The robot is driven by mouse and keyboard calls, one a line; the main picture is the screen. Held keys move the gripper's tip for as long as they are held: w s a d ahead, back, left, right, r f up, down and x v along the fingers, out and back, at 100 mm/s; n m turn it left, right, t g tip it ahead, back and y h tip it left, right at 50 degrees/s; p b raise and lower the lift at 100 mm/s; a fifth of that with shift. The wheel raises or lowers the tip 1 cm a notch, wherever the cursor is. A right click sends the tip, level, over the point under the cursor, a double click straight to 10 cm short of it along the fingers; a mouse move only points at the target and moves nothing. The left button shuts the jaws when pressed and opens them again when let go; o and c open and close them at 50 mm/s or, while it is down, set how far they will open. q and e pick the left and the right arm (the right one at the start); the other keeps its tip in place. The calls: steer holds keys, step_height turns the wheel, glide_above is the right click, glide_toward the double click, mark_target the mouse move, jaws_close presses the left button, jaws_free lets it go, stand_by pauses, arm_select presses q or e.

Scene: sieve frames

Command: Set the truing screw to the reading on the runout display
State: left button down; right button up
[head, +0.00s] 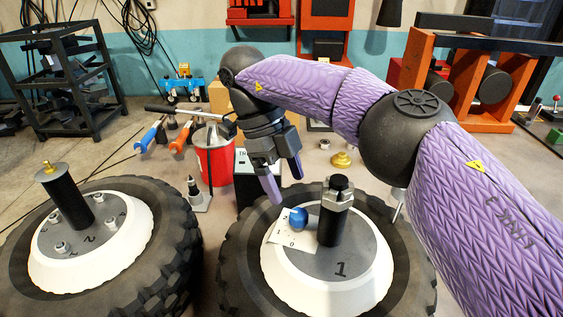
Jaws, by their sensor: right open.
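A round blue knob (298,218), which looks like the truing screw, stands on the wheel marked 1. A white scale plate (285,232) with small marks and a 0 lies by it; its other marks are too small to read. My right gripper (284,181) is open and empty, above and slightly left of the knob, fingers pointing down and not visibly touching it. Behind the gripper, a dark box with a pale panel (243,158) starting "TR" may be the runout display. The gripper hides part of it and no reading is visible. My left gripper is out of view.
The wheel marked 1 (270,272) has a black post with a grey nut (337,196) right of the knob. A second wheel (150,240) lies left. Behind are a red can (214,165), orange and blue-handled tools, and a brass piece (341,160).

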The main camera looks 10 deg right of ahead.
steer(key=shift+p+v, duration=0.85)
steer(key=shift+v, duration=1.1)
